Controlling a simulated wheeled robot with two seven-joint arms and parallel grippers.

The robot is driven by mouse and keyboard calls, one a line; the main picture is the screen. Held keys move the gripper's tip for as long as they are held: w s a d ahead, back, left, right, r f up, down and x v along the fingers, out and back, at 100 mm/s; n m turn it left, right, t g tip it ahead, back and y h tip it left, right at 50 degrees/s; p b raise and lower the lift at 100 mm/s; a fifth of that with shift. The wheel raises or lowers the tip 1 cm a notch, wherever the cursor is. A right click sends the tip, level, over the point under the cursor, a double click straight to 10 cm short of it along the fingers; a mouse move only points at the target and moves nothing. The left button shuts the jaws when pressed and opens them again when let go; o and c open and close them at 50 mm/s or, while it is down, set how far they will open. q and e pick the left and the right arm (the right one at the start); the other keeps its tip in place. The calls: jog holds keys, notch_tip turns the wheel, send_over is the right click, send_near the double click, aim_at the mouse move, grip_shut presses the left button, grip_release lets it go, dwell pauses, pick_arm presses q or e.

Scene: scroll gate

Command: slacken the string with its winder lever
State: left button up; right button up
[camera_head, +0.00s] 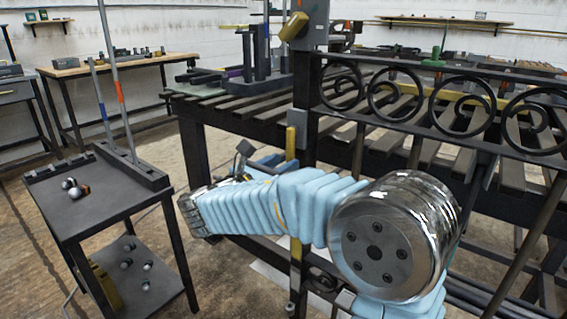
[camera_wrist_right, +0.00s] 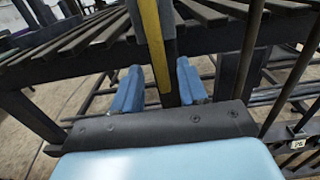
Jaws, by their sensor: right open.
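The dark scroll gate (camera_head: 430,105) stands at the right in the head view, with an upright post (camera_head: 310,90) at its left end. The post carries a yellow knob-like piece (camera_head: 294,26) near its top and a grey plate (camera_head: 297,122) lower down. A narrow yellow strip (camera_head: 290,142) runs upright on the post; it also shows in the wrist view (camera_wrist_right: 156,45). My right gripper (camera_head: 262,163) is near the post, partly hidden by my arm. In the wrist view its blue fingers (camera_wrist_right: 160,90) are apart, on either side of the strip's line. I cannot make out the string or which part is the winder lever.
A slatted bench (camera_head: 250,110) stands behind the gate. A small dark stand (camera_head: 110,205) with two upright rods and several small balls is at the left. A wooden workbench (camera_head: 125,66) is at the back left. Open floor (camera_head: 30,250) lies left of the stand.

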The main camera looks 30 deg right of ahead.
jog(key=shift+w+d, duration=0.25)
jog(key=shift+d, duration=0.4)
grip_shut()
